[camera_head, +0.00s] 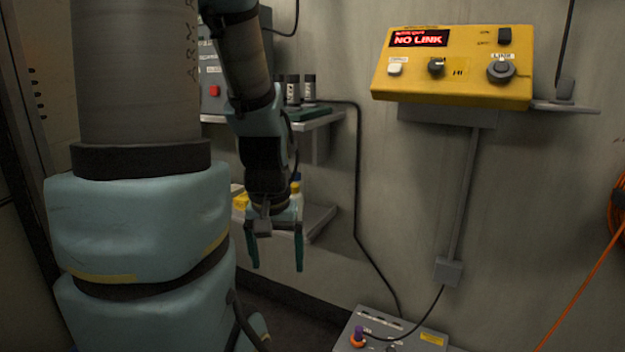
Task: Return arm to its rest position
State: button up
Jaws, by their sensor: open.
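My gripper (276,256) hangs at the end of my arm, left of the picture's middle, pointing down. Its two teal fingers are apart, and nothing shows between them but the background. My arm comes down from the top of the picture, with a large grey and pale blue link filling the left side. The gripper is in front of a lower wall shelf and apart from the yellow control box. Whether it touches the shelf edge cannot be told for certain.
A yellow control box (455,88) with a red "NO LINK" display is on the wall at right. An upper shelf (322,121) holds dark cylinders (293,90). A lower shelf (318,222) is behind my gripper. A grey floor box (375,335) with a cable stands below. Orange cable (585,283) hangs at far right.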

notch_tip(320, 180, up, 22)
jog(key=p, duration=2)
jog(key=shift+r+p, duration=0.2)
jog(key=shift+p, duration=0.15)
